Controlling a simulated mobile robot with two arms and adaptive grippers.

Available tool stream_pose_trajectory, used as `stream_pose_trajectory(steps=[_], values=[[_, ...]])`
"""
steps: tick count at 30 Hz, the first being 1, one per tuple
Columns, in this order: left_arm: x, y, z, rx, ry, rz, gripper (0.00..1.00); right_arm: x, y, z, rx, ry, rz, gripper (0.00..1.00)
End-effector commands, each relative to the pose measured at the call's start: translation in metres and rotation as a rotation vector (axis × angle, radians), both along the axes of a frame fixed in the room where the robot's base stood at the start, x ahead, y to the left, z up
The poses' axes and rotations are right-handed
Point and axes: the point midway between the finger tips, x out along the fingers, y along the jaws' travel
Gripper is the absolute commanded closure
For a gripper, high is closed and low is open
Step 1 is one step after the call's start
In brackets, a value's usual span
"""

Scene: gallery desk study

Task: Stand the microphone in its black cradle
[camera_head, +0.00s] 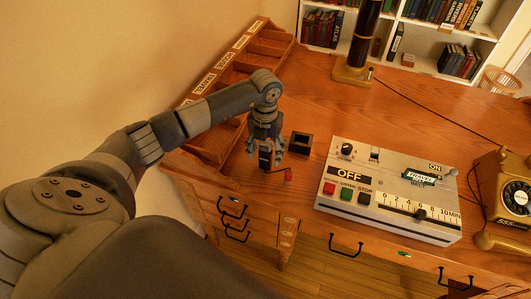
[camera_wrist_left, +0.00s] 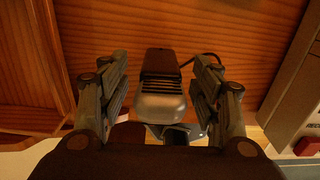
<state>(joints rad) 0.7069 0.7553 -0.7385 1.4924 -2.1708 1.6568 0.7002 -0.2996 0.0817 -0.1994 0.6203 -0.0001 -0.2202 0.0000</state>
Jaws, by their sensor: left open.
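The microphone (camera_wrist_left: 161,102), with a silver-grey head and a dark body, is between the fingers of my left gripper in the left wrist view. In the head view, the microphone (camera_head: 265,158) is mostly hidden by the fingers. My left gripper (camera_head: 266,147) points down over the desk's left front part. In the wrist view, both fingers of my left gripper (camera_wrist_left: 162,75) are open, with gaps on either side of the microphone. A thin dark cord leaves it to the right. The black cradle (camera_head: 301,137), a small open box, is just right of the gripper.
A grey console (camera_head: 390,190) with buttons stands to the right, and a yellow telephone (camera_head: 507,200) beyond it. Wooden labelled trays (camera_head: 225,70) line the left side. The desk behind the cradle is clear.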

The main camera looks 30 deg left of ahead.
Motion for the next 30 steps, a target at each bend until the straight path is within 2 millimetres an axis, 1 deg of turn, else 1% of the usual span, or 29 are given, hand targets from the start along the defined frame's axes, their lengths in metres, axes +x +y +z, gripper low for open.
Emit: stream_pose_trajectory(steps=[1,2,3,5,6,8,9,17,20,23,30], values=[[0.000,0.000,0.000,0.000,0.000,0.000,0.42,0.000,0.001,0.000,0.001,0.000,0.000,0.60],[0.000,0.000,0.000,0.000,0.000,0.000,0.48,0.000,0.001,0.000,0.001,0.000,0.000,0.60],[0.000,0.000,0.000,0.000,0.000,0.000,0.58,0.000,0.001,0.000,0.001,0.000,0.000,0.60],[0.000,0.000,0.000,0.000,0.000,0.000,0.71,0.000,0.002,0.000,0.002,0.000,0.000,0.60],[0.000,0.000,0.000,0.000,0.000,0.000,0.80,0.000,0.002,0.000,0.003,0.001,-0.001,0.60],[0.000,0.000,0.000,0.000,0.000,0.000,0.94,0.000,0.003,0.000,0.003,0.000,-0.001,0.60],[0.000,0.000,0.000,0.000,0.000,0.000,0.97,0.000,0.003,0.000,0.004,0.000,-0.001,0.60],[0.001,0.000,0.002,0.000,-0.002,0.000,0.97,0.000,0.004,0.000,0.004,0.000,-0.001,0.60],[0.001,0.000,0.009,0.000,-0.004,-0.001,0.97,0.000,0.004,-0.003,0.004,0.000,0.000,0.60],[0.002,0.000,0.025,0.000,-0.006,-0.002,0.97,0.000,0.004,-0.006,0.004,0.001,0.000,0.60],[0.002,0.000,0.073,0.000,-0.006,-0.001,0.97,-0.001,0.003,-0.016,0.004,0.001,0.000,0.60]])
